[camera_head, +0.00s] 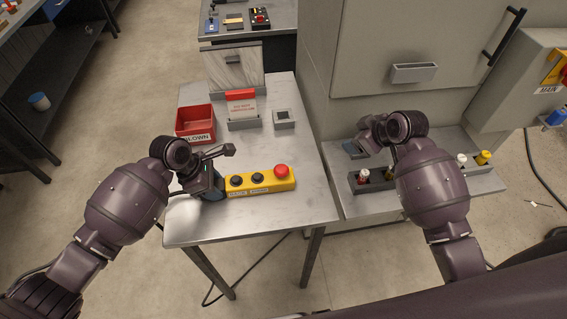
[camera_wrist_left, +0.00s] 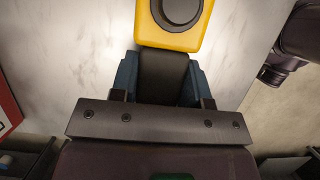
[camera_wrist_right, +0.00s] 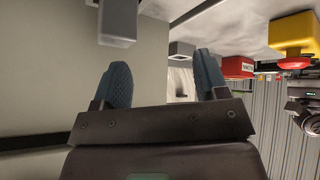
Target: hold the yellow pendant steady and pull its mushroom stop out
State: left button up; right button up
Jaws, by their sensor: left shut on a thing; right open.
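The yellow pendant (camera_head: 259,181) lies on the steel table, long side running left to right. It carries two black buttons and a red mushroom stop (camera_head: 282,171) at its right end. My left gripper (camera_head: 214,186) is shut on the pendant's dark left end; the left wrist view shows this dark end (camera_wrist_left: 162,76) between the blue fingers, with the yellow body (camera_wrist_left: 172,38) beyond. My right gripper (camera_head: 357,148) is open and empty, to the right of the table and apart from the stop. The right wrist view shows its spread fingers (camera_wrist_right: 165,85) and the pendant's yellow end (camera_wrist_right: 293,32) with the red stop.
On the steel table (camera_head: 200,228) a red bin (camera_head: 195,123), a card holder (camera_head: 242,110) and a small grey box (camera_head: 284,119) stand behind the pendant. A grey cabinet (camera_head: 400,90) rises at the right. A dark rack (camera_head: 372,185) with colored pieces sits near my right arm.

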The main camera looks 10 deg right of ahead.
jog(key=s+a+r+n+g+y, duration=0.2)
jog(key=s+a+n+g, duration=0.1)
jog(key=a, duration=0.8)
jog(key=n+g+h, duration=0.1)
jog(key=n+g, duration=0.3)
jog(key=n, duration=0.3)
send_near(281, 169)
jog(key=x, duration=0.8)
jog(key=shift+w+f, duration=0.1)
jog(key=shift+f, duration=0.1)
jog(key=shift+c, duration=0.3)
